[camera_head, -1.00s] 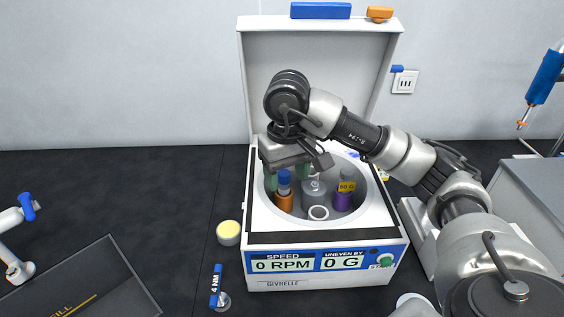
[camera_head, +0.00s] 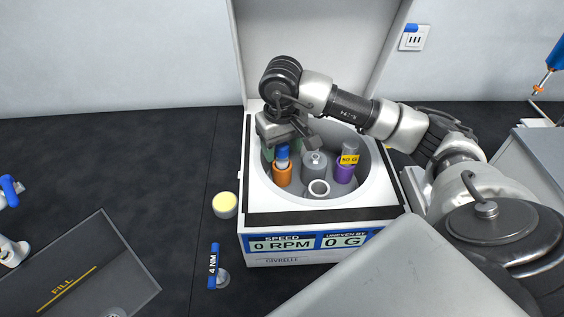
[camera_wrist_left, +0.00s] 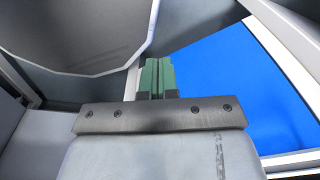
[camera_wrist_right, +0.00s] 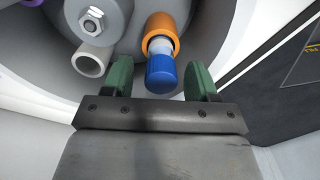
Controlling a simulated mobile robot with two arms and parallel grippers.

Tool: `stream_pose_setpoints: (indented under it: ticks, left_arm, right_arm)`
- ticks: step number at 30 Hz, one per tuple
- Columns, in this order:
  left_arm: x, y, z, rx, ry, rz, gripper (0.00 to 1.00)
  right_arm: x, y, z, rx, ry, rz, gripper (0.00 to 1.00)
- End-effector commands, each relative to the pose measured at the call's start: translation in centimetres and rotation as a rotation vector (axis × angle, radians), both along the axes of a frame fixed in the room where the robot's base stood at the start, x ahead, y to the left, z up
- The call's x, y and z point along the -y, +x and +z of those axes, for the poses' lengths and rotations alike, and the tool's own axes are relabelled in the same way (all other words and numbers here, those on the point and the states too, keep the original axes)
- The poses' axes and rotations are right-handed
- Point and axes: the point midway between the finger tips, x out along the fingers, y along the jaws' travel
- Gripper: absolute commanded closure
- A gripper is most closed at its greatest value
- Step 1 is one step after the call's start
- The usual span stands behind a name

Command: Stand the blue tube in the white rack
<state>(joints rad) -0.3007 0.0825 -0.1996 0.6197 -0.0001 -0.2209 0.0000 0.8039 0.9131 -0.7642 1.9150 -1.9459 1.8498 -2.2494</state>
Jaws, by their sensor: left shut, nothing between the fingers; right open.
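The blue-capped tube (camera_head: 282,154) stands in an orange holder (camera_head: 282,174) inside the open centrifuge. In the right wrist view its blue cap (camera_wrist_right: 161,75) points toward the camera, with the orange holder (camera_wrist_right: 160,28) behind it. My right gripper (camera_head: 284,143) is over the bowl at this tube. Its green fingers (camera_wrist_right: 158,78) are open, one on each side of the cap, with gaps showing. My left gripper (camera_wrist_left: 157,78) shows only in its wrist view, its green fingers shut together and empty. I cannot make out the white rack for certain.
The centrifuge (camera_head: 325,219) has its lid raised behind. In its bowl are a purple holder (camera_head: 343,172) with a yellow-labelled tube and a grey hub (camera_head: 315,164). A cream-topped jar (camera_head: 225,204) and a blue-handled tool (camera_head: 214,262) stand left; a dark panel (camera_head: 90,275) lies farther left.

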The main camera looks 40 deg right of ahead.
Motion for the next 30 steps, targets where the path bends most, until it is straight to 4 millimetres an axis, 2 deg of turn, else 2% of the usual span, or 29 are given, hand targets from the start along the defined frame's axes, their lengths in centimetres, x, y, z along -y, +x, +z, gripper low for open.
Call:
stream_pose_setpoints:
  ticks: [1, 6, 14, 17, 26, 30]
  left_arm:
    - [0.1, 0.4, 1.1, 0.007, -0.001, 0.0, 1.0]
    - [0.1, 0.7, 1.5, 0.013, -0.003, 0.001, 1.0]
    - [0.3, 0.4, 1.4, 0.006, -0.004, 0.002, 1.0]
    - [0.3, 0.2, 1.4, 0.004, -0.003, 0.002, 1.0]
    - [0.3, 0.1, 1.4, 0.001, -0.004, 0.002, 1.0]
    - [0.3, 0.1, 1.4, 0.001, -0.003, 0.001, 1.0]
  right_arm:
    - [-0.1, 0.0, -0.5, -0.007, 0.001, -0.001, 0.42]
    - [-0.1, 0.1, -2.7, -0.002, 0.001, 0.0, 0.42]
    - [0.0, 0.1, -3.2, 0.001, 0.0, 0.001, 0.42]
    - [0.0, 0.1, -3.1, 0.001, 0.0, 0.001, 0.54]
    - [0.0, 0.1, -3.1, 0.001, 0.0, 0.001, 1.0]
    - [0.0, 0.1, -3.1, 0.001, 0.0, 0.001, 1.0]
